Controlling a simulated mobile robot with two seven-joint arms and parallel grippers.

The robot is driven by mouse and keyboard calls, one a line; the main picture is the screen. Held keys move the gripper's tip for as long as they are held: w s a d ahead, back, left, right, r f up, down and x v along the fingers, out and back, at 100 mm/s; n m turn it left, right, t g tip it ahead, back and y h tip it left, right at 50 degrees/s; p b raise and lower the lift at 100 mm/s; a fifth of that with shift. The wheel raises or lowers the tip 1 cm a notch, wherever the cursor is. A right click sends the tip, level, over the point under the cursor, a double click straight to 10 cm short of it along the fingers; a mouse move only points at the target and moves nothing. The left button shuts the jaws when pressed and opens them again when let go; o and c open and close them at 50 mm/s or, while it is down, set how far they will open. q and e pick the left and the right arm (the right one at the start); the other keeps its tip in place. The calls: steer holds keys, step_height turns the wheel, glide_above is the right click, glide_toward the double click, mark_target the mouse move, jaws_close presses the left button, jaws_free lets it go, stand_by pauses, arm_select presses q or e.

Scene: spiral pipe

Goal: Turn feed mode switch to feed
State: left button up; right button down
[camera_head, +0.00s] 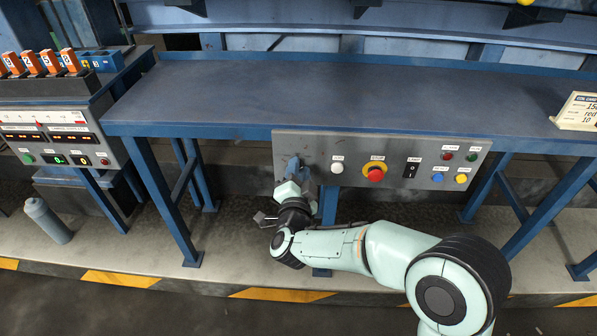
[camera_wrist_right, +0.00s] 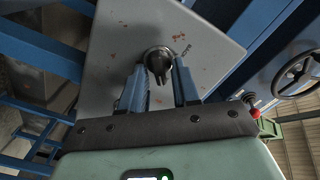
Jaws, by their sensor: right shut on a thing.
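The grey control panel (camera_head: 308,146) hangs under the front edge of the blue workbench. My right gripper (camera_head: 293,170) is at its left end and covers the switch there in the head view. In the right wrist view the feed mode switch (camera_wrist_right: 158,62) is a dark knob with a round metal collar on the panel face (camera_wrist_right: 110,45). The two blue fingers of my right gripper (camera_wrist_right: 159,72) stand on either side of the knob, shut on it. Small marking beside the collar is too small to read. My left gripper is not in view.
The workbench top (camera_head: 330,95) is mostly clear. A grey bottle (camera_head: 46,220) stands on the floor at left.

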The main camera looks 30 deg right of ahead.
steer(key=c, duration=1.2)
jaws_free()
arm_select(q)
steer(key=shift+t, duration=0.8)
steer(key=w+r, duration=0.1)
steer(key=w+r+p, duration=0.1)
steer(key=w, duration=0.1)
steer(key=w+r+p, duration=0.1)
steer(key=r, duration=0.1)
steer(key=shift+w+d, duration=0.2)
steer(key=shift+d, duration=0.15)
arm_select(e)
steer(key=v, duration=1.3)
steer(key=shift+s+a, duration=0.1)
steer(key=shift+s, duration=0.15)
